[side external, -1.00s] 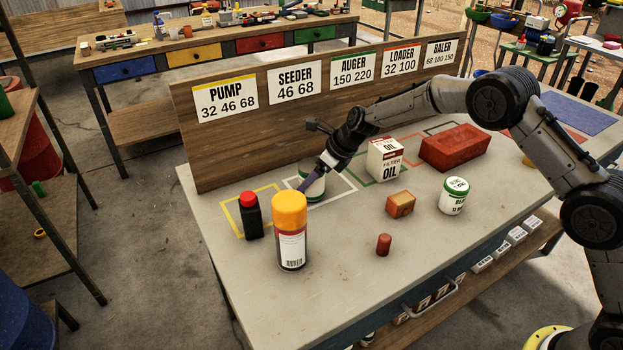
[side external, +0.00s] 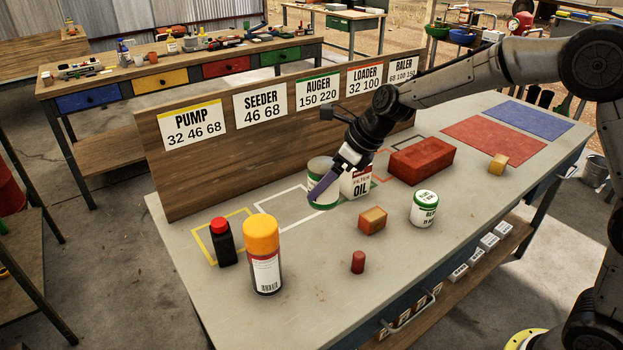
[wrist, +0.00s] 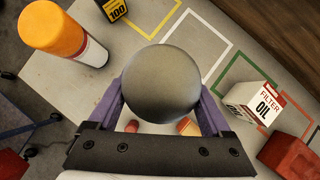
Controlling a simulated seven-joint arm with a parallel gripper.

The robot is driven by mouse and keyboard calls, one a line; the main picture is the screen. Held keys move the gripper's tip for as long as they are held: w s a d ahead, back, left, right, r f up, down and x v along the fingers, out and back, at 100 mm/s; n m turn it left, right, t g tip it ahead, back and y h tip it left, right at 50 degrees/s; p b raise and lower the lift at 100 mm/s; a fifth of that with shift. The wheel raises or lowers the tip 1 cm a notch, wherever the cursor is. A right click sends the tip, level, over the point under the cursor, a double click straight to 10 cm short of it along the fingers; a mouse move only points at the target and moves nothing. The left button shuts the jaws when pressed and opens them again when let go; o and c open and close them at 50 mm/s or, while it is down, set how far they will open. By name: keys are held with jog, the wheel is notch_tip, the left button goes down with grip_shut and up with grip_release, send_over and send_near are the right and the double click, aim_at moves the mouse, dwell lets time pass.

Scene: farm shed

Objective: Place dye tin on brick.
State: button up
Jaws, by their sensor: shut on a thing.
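My gripper (side external: 318,192) is shut on a round tin (side external: 322,168), taken here as the dye tin. It has a grey lid, white side and green bands; its label cannot be read. In the wrist view the lid of the tin (wrist: 161,84) sits between the two purple fingers.
The white oil filter box (side external: 356,181) stands between tin and brick. A white-green tin (side external: 424,209), a small orange block (side external: 372,220) and a red cylinder (side external: 358,262) stand nearer the front. A spray can (side external: 263,260) and black bottle (side external: 223,243) are left. A signboard (side external: 235,150) runs behind.

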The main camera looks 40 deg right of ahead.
jog(key=shift+s+r, duration=0.25)
jog(key=shift+s, duration=0.55)
jog(key=s+d+r+m+t+h, duration=0.1)
jog(key=s+d+r+m+h, duration=0.15)
jog(key=d, duration=1.35)
jog(key=s+d+r+m+h, duration=0.1)
jog(key=s+d+r+m, duration=0.3)
jog(key=d, duration=1.2)
send_over(420, 161)
jog(key=f, duration=0.9)
jog(key=shift+s, duration=0.2)
jog(key=shift+w+d+f, duration=0.1)
jog(key=shift+w+f, duration=0.05)
jog(key=shift+f, duration=0.8)
jog(key=shift+w+f, duration=0.1)
jog(key=shift+f, duration=0.8)
jog(key=shift+f, duration=0.15)
jog(key=o, duration=1.6)
jog(key=shift+f, duration=0.1)
jog(key=shift+c, duration=0.2)
